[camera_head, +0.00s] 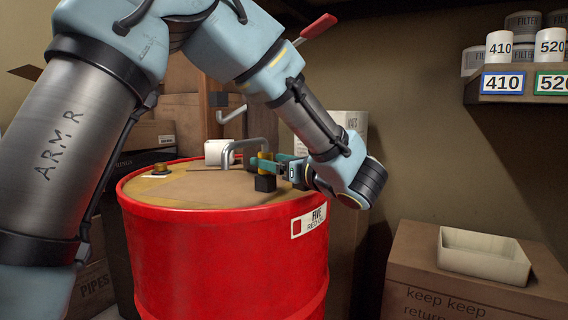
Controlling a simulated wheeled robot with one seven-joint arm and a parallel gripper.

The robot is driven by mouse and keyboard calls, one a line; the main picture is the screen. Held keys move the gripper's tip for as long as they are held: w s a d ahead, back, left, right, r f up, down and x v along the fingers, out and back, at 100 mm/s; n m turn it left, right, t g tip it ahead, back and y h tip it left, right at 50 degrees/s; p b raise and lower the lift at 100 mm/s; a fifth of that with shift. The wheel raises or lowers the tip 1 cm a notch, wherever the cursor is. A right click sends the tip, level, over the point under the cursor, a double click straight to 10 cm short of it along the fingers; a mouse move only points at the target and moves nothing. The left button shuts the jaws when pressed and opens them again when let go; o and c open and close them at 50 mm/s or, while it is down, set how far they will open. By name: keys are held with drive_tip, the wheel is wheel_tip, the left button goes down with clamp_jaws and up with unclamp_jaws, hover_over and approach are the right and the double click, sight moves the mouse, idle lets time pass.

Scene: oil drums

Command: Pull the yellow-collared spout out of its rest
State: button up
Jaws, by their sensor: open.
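A grey bent spout (243,142) with a yellow collar (265,157) stands on top of the red drum (220,250). My gripper (262,166) comes in from the right, level with the collar. Its teal fingers are open and overlap the collar in this view. I cannot tell whether they touch it. The spout looks upright, with its bent end reaching left.
A brass bung (160,169) and a white container (218,152) are also on or behind the drum top. Cardboard boxes (150,135) stand behind. At right, a white tray (485,255) sits on a box, below a shelf (515,98) of cans.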

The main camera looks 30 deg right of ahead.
drive_tip(key=shift+w+a+p, duration=0.2)
drive_tip(key=shift+w+a, duration=0.05)
drive_tip(key=shift+w, duration=1.2)
drive_tip(key=shift+w+a+p, duration=0.15)
drive_tip(key=shift+w+a, duration=0.05)
drive_tip(key=shift+w, duration=1.25)
clamp_jaws()
